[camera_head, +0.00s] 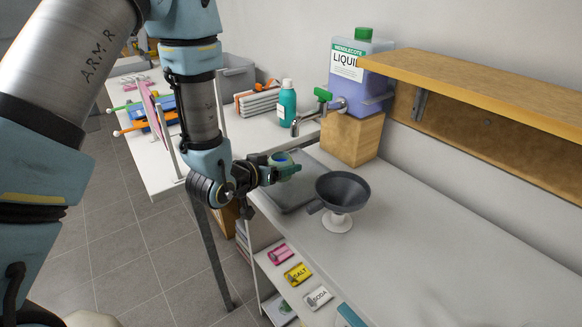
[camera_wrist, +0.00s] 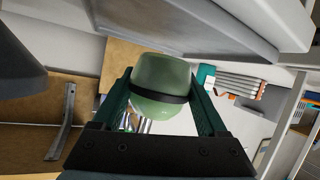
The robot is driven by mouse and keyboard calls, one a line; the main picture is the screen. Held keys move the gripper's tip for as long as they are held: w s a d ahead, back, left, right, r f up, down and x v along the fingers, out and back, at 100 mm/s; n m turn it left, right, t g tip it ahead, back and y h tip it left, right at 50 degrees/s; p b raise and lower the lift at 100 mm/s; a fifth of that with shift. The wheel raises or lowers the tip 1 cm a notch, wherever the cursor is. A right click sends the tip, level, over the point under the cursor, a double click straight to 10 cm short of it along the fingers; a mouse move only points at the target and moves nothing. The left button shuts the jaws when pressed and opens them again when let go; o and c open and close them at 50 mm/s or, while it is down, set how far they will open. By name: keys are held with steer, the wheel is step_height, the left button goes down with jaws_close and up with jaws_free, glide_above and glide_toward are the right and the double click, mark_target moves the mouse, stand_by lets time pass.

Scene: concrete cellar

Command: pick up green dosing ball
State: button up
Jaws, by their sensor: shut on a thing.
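The green dosing ball (camera_wrist: 160,84) sits between the two fingers of my gripper (camera_wrist: 160,105) in the wrist view, with a dark band across its front. My gripper is shut on it. In the head view my gripper (camera_head: 281,168) holds the ball above the counter, over the grey mat and to the left of the dark funnel. There the ball is mostly hidden by the fingers.
A dark funnel (camera_head: 342,192) stands on a white base. A grey mat (camera_head: 296,196) lies on the counter. A liquid jug (camera_head: 358,80) with a tap rests on a wooden block (camera_head: 351,138). A wooden shelf (camera_head: 480,88) overhangs the back right. The counter's front right is clear.

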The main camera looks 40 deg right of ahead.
steer(key=a, duration=0.2)
steer(key=s+a+p, duration=0.1)
steer(key=a, duration=0.1)
steer(key=s+a+p, duration=0.1)
steer(key=a, duration=0.2)
steer(key=shift+a+r, duration=0.1)
steer(key=shift+r, duration=0.2)
steer(key=shift+s+a+f+p, duration=0.1)
steer(key=shift+s+a+p, duration=0.15)
steer(key=shift+a+p, duration=0.85)
steer(key=shift+s+a+f+p, duration=0.1)
steer(key=shift+s+a+p, duration=0.15)
steer(key=shift+a+p, duration=0.85)
steer(key=shift+s+a+f+p, duration=0.1)
steer(key=shift+s+a+p, duration=0.3)
steer(key=shift+p, duration=1.25)
